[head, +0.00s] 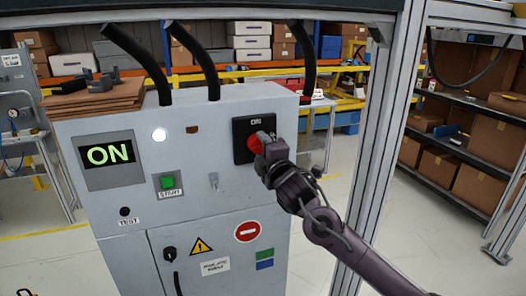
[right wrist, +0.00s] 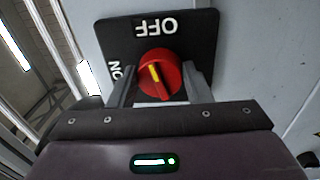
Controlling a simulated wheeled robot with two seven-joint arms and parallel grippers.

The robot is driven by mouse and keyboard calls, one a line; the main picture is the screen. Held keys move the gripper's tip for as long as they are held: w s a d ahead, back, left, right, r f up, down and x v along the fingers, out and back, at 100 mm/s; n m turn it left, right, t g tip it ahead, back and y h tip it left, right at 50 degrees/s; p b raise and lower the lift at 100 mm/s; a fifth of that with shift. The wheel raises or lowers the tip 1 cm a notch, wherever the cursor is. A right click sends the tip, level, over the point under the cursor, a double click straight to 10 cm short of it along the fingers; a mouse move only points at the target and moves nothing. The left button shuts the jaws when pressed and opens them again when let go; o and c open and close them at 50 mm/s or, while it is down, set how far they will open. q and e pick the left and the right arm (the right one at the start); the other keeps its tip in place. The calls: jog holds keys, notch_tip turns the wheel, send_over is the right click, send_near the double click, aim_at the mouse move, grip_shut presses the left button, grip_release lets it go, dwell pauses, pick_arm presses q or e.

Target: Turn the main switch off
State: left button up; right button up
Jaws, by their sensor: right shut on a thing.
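The main switch is a red rotary knob (right wrist: 172,72) with a yellow mark, on a black plate (right wrist: 112,38) lettered OFF and ON. In the right wrist view the plate is upside down, with OFF above the knob and ON at the left. The yellow mark runs nearly upright there, tilted slightly. My right gripper (right wrist: 160,90) has a finger on each side of the knob and is shut on it. In the head view the gripper (head: 262,143) partly covers the red knob (head: 254,144). The display (head: 110,155) reads ON in green. My left gripper is out of view.
A metal frame post (head: 368,150) stands right of the cabinet, close to my right arm.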

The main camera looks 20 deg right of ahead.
jog(key=shift+f+m, duration=0.15)
jog(key=shift+m, duration=1.25)
jog(key=o, duration=1)
jog(key=shift+s, duration=0.1)
jog(key=s+b, duration=0.1)
jog(key=s, duration=0.2)
jog(key=s+b, duration=0.1)
jog(key=s, duration=0.3)
jog(key=shift+s+d+f+b, duration=0.1)
jog(key=shift+s+f+b, duration=0.1)
jog(key=shift+s+b, duration=0.15)
